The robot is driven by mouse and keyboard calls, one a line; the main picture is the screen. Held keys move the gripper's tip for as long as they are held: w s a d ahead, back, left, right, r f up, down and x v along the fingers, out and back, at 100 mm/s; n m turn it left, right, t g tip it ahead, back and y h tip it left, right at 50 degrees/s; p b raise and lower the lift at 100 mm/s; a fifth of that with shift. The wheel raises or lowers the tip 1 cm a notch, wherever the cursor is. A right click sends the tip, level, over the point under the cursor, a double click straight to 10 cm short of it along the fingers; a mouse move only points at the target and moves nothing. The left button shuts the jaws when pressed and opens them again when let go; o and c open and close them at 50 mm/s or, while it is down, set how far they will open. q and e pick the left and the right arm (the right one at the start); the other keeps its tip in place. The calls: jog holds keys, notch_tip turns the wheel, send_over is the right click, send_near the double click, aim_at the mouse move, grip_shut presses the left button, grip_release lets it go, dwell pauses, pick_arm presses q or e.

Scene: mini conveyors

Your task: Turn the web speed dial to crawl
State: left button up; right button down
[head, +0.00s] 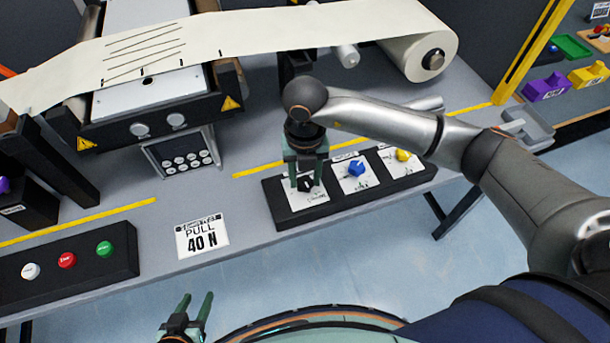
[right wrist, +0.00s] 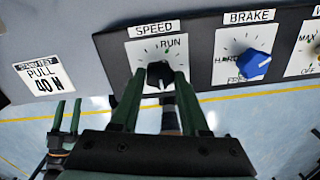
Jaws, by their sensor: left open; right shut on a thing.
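The black speed dial (right wrist: 159,74) sits on a white plate (right wrist: 143,52) labelled SPEED, with RUN printed at upper right. The lower part of its scale is hidden by my fingers. Its exact setting is too small to tell. My right gripper (right wrist: 160,84) is shut on this dial, one finger on each side. In the head view the right gripper (head: 305,187) points down onto the leftmost plate of the dial box (head: 338,207). My left gripper (head: 197,306) is open and empty, low in front of the table edge. It also shows in the right wrist view (right wrist: 66,118).
A blue brake dial (head: 356,168) and a yellow dial (head: 403,155) sit right of the speed dial. A PULL 40 N card (head: 202,236) and a box with white, red and green buttons (head: 68,262) lie left. The paper web (head: 260,35) runs above, behind my right arm.

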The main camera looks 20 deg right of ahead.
aim_at(305, 181)
jog(key=n+b, duration=0.4)
jog(key=shift+f+n, duration=0.15)
jog(key=shift+n, duration=0.25)
jog(key=shift+n+b, duration=1)
jog(key=shift+n, duration=0.2)
jog(key=shift+n+b, duration=0.3)
jog(key=shift+n, duration=0.1)
jog(key=shift+r, duration=0.2)
jog(key=shift+c, duration=2)
grip_release()
notch_tip(305, 181, up, 12)
jog(key=shift+r, duration=0.25)
